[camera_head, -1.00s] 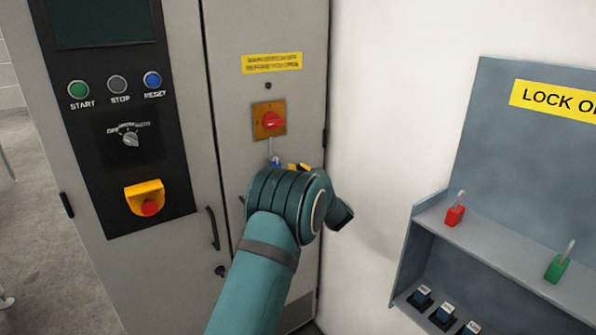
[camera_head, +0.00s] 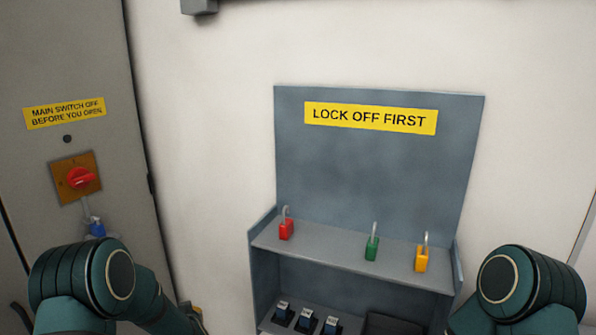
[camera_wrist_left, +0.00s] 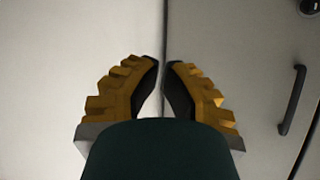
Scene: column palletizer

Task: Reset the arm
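My left arm (camera_head: 90,285) is bent at the lower left of the head view. A small yellow part of my left gripper shows at the bottom edge there. In the left wrist view my left gripper (camera_wrist_left: 162,66) points at pale panels with a dark vertical seam. Its yellow-backed fingers have a narrow gap between the tips, with nothing between them. My right arm (camera_head: 525,290) is bent at the lower right; its gripper is out of view.
A red switch (camera_head: 82,179) on the cabinet has a blue padlock (camera_head: 97,229) hanging below it. The lock-off station (camera_head: 375,180) holds red (camera_head: 286,230), green (camera_head: 372,248) and yellow padlocks (camera_head: 422,258). A black handle (camera_wrist_left: 292,99) is at right in the wrist view.

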